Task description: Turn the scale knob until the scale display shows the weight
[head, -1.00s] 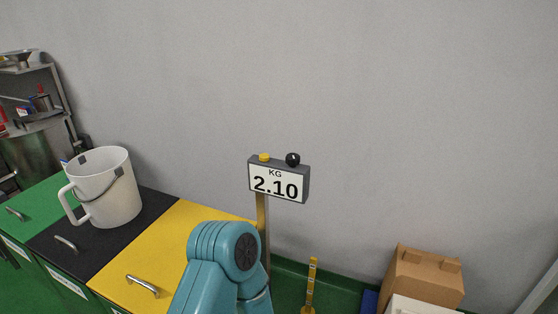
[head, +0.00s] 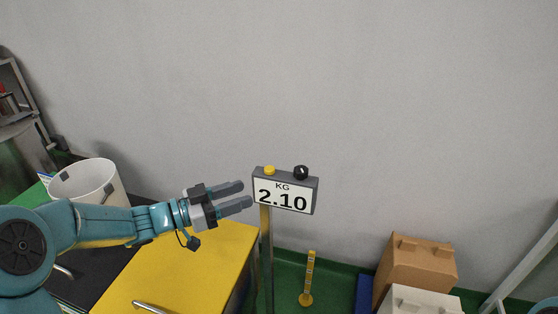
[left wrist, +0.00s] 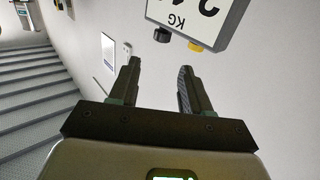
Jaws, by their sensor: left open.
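My right gripper is not in view.
A yellow-topped cabinet (head: 190,262) stands below my left arm, with a white bucket (head: 90,182) behind the arm. A cardboard box (head: 418,270) and a white box (head: 425,301) are at the lower right. The wall around the display is clear.

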